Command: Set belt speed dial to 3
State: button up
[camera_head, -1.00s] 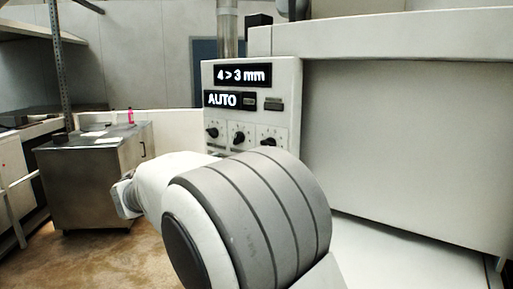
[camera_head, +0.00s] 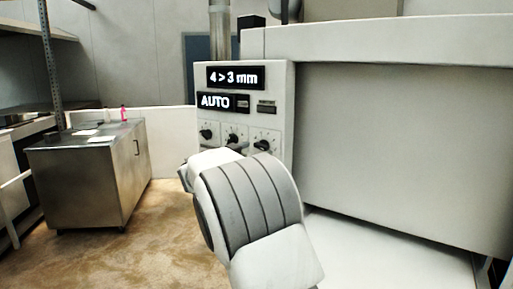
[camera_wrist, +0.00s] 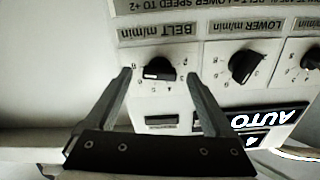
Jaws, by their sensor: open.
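My gripper (camera_wrist: 159,74) is open, with one finger on each side of this dial and gaps between fingers and knob. Whether the fingertips reach the panel face is unclear. In the head view the dial (camera_head: 263,145) is the rightmost of three on the control panel (camera_head: 288,100). My arm hides most of the gripper there.
The LOWER m/min dial (camera_wrist: 244,66) sits beside it, with another dial (camera_wrist: 312,58) at the edge.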

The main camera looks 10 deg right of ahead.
jog(key=shift+w+d, duration=0.5)
jog(key=c, duration=1.4)
